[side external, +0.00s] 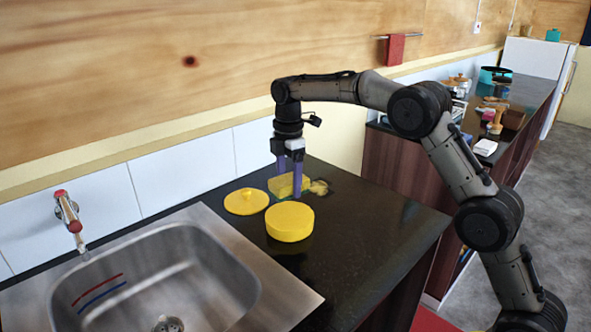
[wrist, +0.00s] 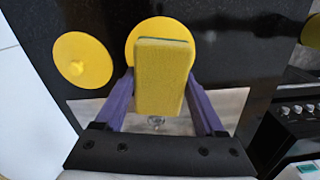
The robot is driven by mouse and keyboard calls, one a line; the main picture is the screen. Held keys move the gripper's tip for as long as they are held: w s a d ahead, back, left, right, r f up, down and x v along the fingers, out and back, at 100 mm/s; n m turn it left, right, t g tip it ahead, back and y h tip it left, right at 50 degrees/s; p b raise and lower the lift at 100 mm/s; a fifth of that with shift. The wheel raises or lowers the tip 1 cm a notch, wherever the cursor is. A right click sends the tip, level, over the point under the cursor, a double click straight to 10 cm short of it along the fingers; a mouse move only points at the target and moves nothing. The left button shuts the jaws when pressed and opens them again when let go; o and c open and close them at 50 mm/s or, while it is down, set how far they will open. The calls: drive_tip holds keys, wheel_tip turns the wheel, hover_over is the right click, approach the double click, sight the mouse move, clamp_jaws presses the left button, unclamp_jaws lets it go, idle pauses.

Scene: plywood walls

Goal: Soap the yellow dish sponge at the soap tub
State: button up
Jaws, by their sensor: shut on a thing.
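The yellow dish sponge (side external: 282,187), with a thin green layer, is between the fingers of my gripper (side external: 289,184). In the side view it is near the worktop, behind the soap tub; I cannot tell its exact height. In the wrist view, my gripper (wrist: 160,88) is shut on the sponge (wrist: 160,70), one finger against each side. The round yellow soap tub (side external: 290,223) stands on the dark worktop, partly covered by the sponge in the wrist view (wrist: 134,38). A flat yellow lid (side external: 246,202) with a knob lies left of the tub; it also shows in the wrist view (wrist: 82,60).
A steel sink (side external: 220,245) with a red-handled tap (side external: 70,215) is at front left. A tiled wall (side external: 185,172) runs behind the worktop. A small dark and yellow patch (side external: 318,187) lies right of the gripper; I cannot tell what it is. The worktop (side external: 375,215) at right is clear.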

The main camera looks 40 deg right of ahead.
sight(290, 215)
drive_tip(key=shift+f, duration=2.95)
drive_tip(key=shift+f, duration=0.6)
drive_tip(key=shift+r, duration=3.55)
